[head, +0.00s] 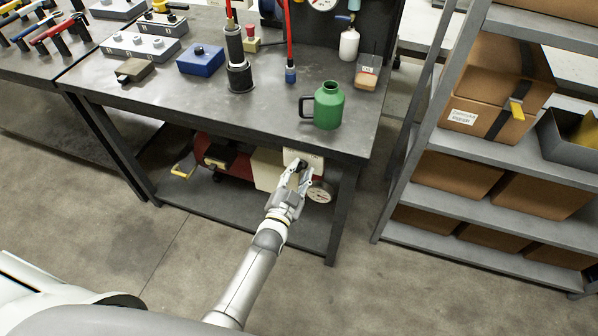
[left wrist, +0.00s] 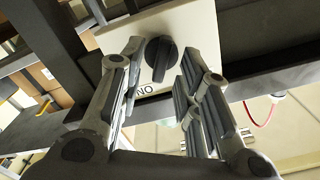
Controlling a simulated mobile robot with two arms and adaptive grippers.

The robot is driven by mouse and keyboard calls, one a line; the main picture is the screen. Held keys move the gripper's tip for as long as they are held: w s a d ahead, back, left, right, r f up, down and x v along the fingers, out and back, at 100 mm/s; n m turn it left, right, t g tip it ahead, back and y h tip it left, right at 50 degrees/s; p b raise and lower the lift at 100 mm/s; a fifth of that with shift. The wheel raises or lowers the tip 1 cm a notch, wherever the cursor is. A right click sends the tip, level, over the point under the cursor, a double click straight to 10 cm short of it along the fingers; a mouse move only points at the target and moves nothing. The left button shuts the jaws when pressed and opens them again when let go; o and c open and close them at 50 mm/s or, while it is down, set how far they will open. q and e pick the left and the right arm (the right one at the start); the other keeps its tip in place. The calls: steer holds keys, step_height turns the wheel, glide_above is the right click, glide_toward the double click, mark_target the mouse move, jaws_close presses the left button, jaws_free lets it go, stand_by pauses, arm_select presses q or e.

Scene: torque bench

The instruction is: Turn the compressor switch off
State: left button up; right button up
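The compressor switch is a black rotary knob (left wrist: 161,60) on a cream box (left wrist: 200,24) in the left wrist view. The letters "ON" show upside down below the knob; no other label is readable there. In the head view the switch box (head: 304,157) sits under the bench top, and the knob is mostly hidden by my gripper. My left gripper (head: 297,174) is in front of the box. In the left wrist view its fingers (left wrist: 163,72) are apart, one on each side of the knob. I cannot tell whether they touch it. My right gripper is not in view.
The red compressor tank (head: 226,162) and a gauge (head: 320,192) are under the bench, close to my gripper. A shelf unit with boxes (head: 457,174) stands right. The floor in front is clear.

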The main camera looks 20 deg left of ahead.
arm_select(q)
steer(key=shift+w, duration=0.15)
jaws_close()
steer(key=shift+n, duration=0.4)
steer(key=n, duration=0.4)
steer(key=shift+a+n, duration=0.15)
steer(key=shift+n, duration=0.25)
steer(key=n, duration=0.6)
steer(key=shift+a+b, duration=0.25)
steer(key=shift+b, duration=0.1)
steer(key=shift+n, duration=0.3)
jaws_free()
